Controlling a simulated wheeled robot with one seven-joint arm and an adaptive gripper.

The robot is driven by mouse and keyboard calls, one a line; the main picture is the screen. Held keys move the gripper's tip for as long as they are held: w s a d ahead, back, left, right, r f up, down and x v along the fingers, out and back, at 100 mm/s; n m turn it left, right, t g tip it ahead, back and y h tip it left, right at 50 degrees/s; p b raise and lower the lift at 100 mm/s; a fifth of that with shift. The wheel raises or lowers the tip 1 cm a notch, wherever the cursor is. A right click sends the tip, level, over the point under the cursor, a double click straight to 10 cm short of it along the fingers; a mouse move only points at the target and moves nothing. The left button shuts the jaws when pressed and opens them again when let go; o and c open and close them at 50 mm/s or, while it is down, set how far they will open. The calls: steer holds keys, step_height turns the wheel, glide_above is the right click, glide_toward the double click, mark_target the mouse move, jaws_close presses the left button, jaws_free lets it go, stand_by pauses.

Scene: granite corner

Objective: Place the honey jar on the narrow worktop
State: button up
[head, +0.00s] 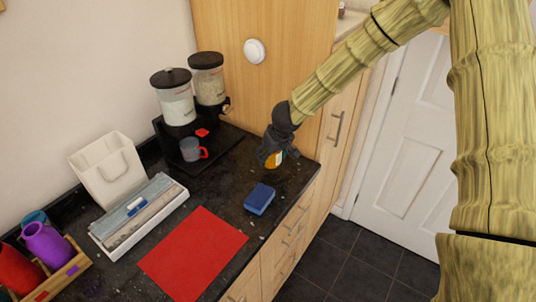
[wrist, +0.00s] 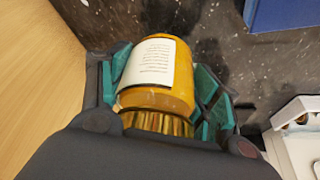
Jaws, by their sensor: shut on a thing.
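The honey jar (wrist: 156,97) is amber with a white printed label and a ribbed golden lid. In the wrist view it lies between the teal pads of my gripper (wrist: 165,88), which is shut on it. In the head view my gripper (head: 272,155) is over the dark speckled worktop (head: 235,190), near its far right end by the wood panel. A small amber part of the jar (head: 275,160) shows there beside the fingers. I cannot tell whether the jar touches the worktop.
A blue box (head: 260,198) sits just in front of my gripper, with a red mat (head: 194,254) nearer. A dispenser stand with two canisters (head: 192,95) and a grey mug (head: 192,149) stand to the left. The worktop's right edge is close.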

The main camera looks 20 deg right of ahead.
steer(key=shift+w+p, duration=0.35)
steer(key=shift+w, duration=1)
steer(key=shift+w+f, duration=0.15)
steer(key=shift+f, duration=1.75)
steer(key=shift+a, duration=0.1)
steer(key=o, duration=1.4)
steer(key=shift+f, duration=0.15)
steer(key=v, duration=1.2)
